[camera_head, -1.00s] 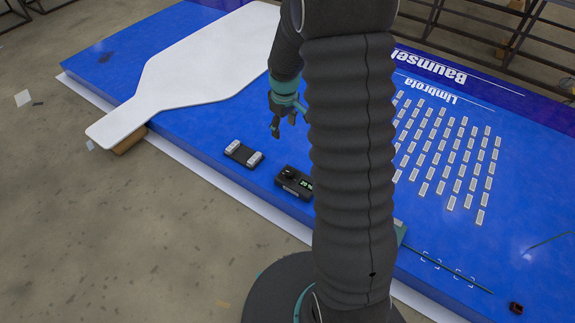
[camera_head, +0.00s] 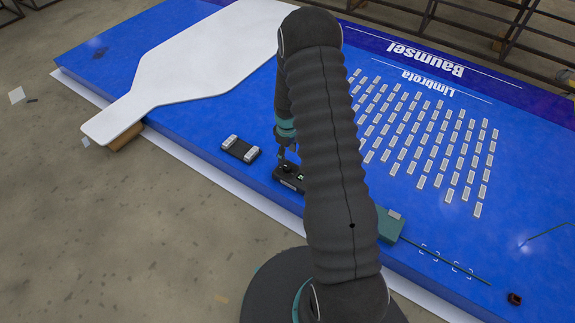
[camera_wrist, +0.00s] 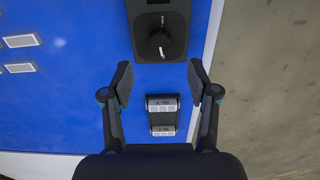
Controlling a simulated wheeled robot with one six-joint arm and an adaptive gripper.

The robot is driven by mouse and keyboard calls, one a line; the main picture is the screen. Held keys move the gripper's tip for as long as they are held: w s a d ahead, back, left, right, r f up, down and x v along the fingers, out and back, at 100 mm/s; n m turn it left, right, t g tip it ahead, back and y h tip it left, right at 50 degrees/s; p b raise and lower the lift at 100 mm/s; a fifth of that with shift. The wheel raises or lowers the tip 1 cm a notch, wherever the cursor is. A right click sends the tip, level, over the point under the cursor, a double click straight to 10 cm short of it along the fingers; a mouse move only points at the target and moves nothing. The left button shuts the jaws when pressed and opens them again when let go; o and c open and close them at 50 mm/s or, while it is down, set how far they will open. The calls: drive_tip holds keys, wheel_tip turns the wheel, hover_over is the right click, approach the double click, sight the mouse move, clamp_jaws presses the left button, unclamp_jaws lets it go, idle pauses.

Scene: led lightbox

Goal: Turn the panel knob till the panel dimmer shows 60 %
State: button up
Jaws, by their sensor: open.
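The panel dimmer is a small black box (camera_head: 290,180) near the front edge of the blue panel, partly hidden by my arm in the head view. In the wrist view the dimmer box (camera_wrist: 176,20) is at the top centre, with its round black knob (camera_wrist: 159,46) facing the camera. A bit of green display shows in the head view, but its number cannot be read. My gripper (camera_wrist: 159,74) is open and empty, its two fingers to either side and below the knob in the picture. In the head view my gripper (camera_head: 287,152) is just above the dimmer.
A black block with two pale grey ends (camera_head: 240,149) lies left of the dimmer. A large white paddle-shaped board (camera_head: 195,65) is further back left. Rows of small white tiles (camera_head: 440,140) and a teal box (camera_head: 389,225) are to the right.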

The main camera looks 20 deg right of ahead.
sight(287, 166)
wheel_tip(287, 166, down, 7)
drive_tip(key=shift+f, duration=0.1)
idle(0.4)
clamp_jaws()
